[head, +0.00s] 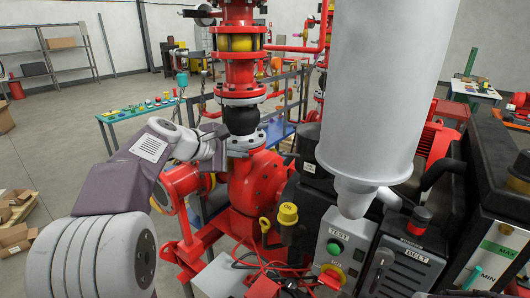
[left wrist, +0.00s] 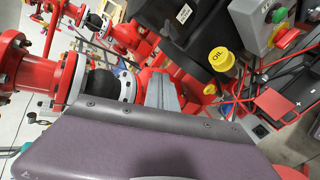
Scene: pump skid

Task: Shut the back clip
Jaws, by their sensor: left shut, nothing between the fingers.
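I cannot pick out the back clip for certain in either view. My left gripper (head: 232,143) is at the grey flange (head: 246,140) below the black rubber joint (head: 242,119) of the red pump pipe; whether it touches is unclear. In the left wrist view its grey fingers (left wrist: 163,96) are together with nothing between them, beside the black rubber joint (left wrist: 103,84) and the red pump. My right gripper is not in view.
A yellow oil cap (head: 288,212), the TEST box (head: 341,250) and the BELT box (head: 403,262) stand to the right. A large pale cylinder, probably my right arm, hides the middle right. A teal bench (head: 140,115) stands behind.

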